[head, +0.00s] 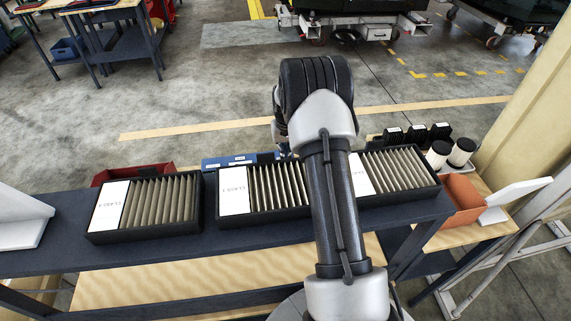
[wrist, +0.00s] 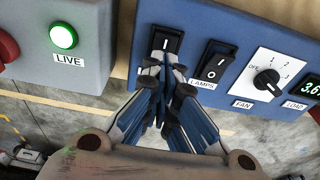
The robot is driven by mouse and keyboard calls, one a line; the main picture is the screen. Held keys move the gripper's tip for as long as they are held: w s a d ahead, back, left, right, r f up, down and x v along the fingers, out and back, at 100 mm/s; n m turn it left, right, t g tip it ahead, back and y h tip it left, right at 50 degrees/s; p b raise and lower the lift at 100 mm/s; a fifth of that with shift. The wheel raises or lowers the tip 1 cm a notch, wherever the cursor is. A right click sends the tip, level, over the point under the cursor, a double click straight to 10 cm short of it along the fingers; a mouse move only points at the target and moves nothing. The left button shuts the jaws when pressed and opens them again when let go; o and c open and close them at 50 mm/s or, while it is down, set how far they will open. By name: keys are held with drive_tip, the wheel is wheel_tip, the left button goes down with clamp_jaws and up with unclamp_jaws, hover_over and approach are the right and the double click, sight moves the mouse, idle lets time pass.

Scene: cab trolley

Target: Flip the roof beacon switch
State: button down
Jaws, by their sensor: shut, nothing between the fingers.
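In the wrist view, a blue panel (wrist: 190,25) carries two black rocker switches. The left rocker (wrist: 166,43) shows a white "I" at its top; its lower part and most of its label are hidden by my fingers. The right rocker (wrist: 216,62) is labelled LAMPS and shows "I" and "O". No beacon label is readable. My gripper (wrist: 167,72) is shut and empty, fingertips at the lower part of the left rocker; I cannot tell whether they touch it. In the head view, the blue panel (head: 228,162) shows beyond the bench, and my arm mostly hides the gripper.
A FAN knob (wrist: 267,80) and a green LOAD display (wrist: 311,88) are right of the rockers. A grey box with a green LIVE light (wrist: 64,37) is at left. Filter trays (head: 150,205) line the bench, beside a red bin (head: 130,173) and an orange bin (head: 463,197).

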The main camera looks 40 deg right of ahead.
drive_tip(key=shift+s+f+b, duration=0.1)
drive_tip(key=shift+f+b, duration=0.55)
drive_tip(key=shift+f, duration=0.45)
idle(0.3)
drive_tip(key=shift+r, duration=0.15)
drive_tip(key=shift+r+p, duration=2)
drive_tip(key=shift+r, duration=1.4)
